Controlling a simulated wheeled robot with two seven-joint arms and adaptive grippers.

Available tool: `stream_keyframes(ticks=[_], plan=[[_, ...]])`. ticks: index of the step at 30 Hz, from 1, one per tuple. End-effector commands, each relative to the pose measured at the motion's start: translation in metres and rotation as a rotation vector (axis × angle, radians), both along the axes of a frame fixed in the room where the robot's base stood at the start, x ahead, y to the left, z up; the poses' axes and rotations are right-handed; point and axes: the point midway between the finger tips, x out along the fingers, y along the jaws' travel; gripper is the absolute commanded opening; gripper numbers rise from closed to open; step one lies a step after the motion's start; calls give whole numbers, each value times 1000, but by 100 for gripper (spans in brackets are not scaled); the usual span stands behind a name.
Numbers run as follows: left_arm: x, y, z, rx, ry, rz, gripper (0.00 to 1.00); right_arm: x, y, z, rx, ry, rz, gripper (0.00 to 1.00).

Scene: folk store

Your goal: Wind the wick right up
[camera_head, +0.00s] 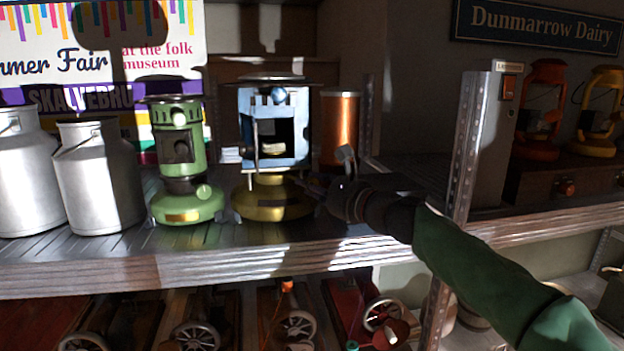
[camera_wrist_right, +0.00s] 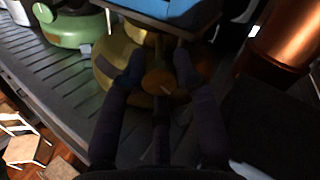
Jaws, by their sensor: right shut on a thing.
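A paraffin heater with a pale blue body (camera_head: 291,128) and a brass-coloured tank (camera_head: 272,200) stands upright on the shelf. Its front opening is dark inside. My right gripper (camera_head: 318,188) reaches in from the right at the height of the tank. In the right wrist view its two fingers (camera_wrist_right: 160,72) stand on either side of a round brass-coloured wick knob (camera_wrist_right: 160,83) on the tank, and they are shut on it. The knob is hidden behind the gripper in the head view. The wick itself cannot be made out. My left gripper is not in view.
A green heater (camera_head: 187,205) and milk churns (camera_head: 98,180) stand to the left. A copper cylinder (camera_head: 340,128) stands close behind my right gripper. A metal shelf post (camera_head: 466,145) rises beside my right forearm. Toy vehicles (camera_head: 196,333) sit on the shelf below.

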Motion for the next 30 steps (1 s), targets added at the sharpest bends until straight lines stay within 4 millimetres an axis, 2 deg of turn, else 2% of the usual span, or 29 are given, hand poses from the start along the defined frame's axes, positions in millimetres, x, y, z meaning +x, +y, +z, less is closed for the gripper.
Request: stream_keyframes(ticks=[18, 30], plan=[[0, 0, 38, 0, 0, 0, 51, 0, 1, -2, 420, 402, -2, 0], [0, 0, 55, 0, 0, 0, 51, 0, 3, -7, 609, 587, -1, 0]])
